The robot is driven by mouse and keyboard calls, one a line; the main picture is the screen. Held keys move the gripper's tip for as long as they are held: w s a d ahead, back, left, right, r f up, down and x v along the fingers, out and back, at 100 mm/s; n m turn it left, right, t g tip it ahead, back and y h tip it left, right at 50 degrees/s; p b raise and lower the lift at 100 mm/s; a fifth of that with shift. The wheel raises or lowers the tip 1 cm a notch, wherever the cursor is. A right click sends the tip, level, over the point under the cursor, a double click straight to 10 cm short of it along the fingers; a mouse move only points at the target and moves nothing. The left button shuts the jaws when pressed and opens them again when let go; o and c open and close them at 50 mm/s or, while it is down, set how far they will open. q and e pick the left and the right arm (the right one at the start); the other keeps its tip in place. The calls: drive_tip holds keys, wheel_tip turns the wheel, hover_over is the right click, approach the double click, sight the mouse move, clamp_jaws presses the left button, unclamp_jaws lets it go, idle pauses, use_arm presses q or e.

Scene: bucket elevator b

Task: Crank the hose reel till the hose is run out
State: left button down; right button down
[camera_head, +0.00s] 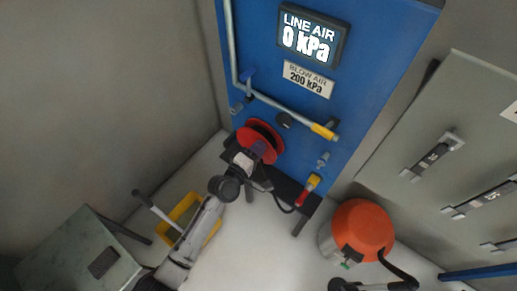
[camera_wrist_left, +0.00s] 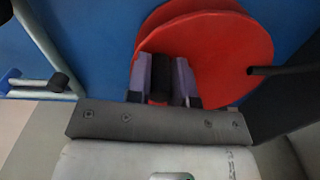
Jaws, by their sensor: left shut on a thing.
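The hose reel (camera_head: 260,140) has red discs and a dark core, and it sits low in front of the blue panel. In the left wrist view its red disc (camera_wrist_left: 205,45) fills the upper middle. My left gripper (camera_head: 257,150) is at the front of the reel. In the left wrist view my left gripper (camera_wrist_left: 160,80) is shut on a dark crank handle (camera_wrist_left: 159,78) that stands between its two fingers. The hose (camera_head: 288,209) shows as a dark line below the reel. My right gripper is not in view.
The blue panel (camera_head: 350,100) carries a display (camera_head: 308,37) reading LINE AIR 0 kPa and a BLOW AIR 200 kPa label (camera_head: 308,80). A yellow-tipped pipe (camera_head: 290,109) crosses above the reel. An orange-topped vacuum (camera_head: 362,228) stands right. A yellow bucket (camera_head: 183,210) stands left.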

use_arm(q)
drive_tip(key=c, duration=1)
unclamp_jaws()
drive_tip(key=shift+s, duration=0.1)
drive_tip(key=shift+s+a, duration=0.25)
drive_tip(key=v, duration=1.3)
